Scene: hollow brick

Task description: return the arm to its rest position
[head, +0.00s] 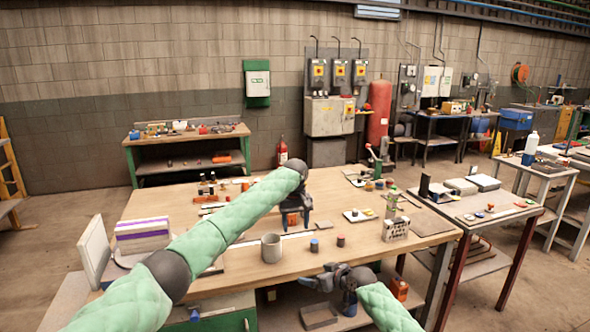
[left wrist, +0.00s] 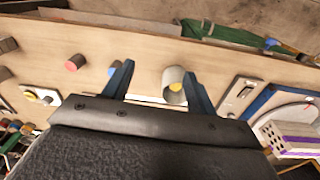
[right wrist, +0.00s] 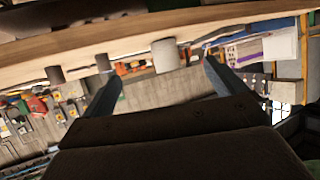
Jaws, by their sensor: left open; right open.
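My left gripper (head: 294,216) hangs above the middle of the wooden table (head: 341,262), just behind the grey cup (head: 271,248). Its blue fingers are apart in the left wrist view (left wrist: 158,78), with nothing gripped. The grey cup also shows there (left wrist: 173,92), with something yellow inside. My right gripper (head: 326,288) is lower, at the table's front edge. Its fingers are apart in the right wrist view (right wrist: 160,80), and nothing is between them but background. The hollow brick (head: 396,230) stands on the table at right, apart from both grippers.
A blue-topped cylinder (head: 314,246) and a red-topped one (head: 341,240) stand right of the cup. A small white tray (head: 360,215) lies behind them. A purple-banded white stack (head: 142,236) is at left. A side table (head: 480,208) stands at right.

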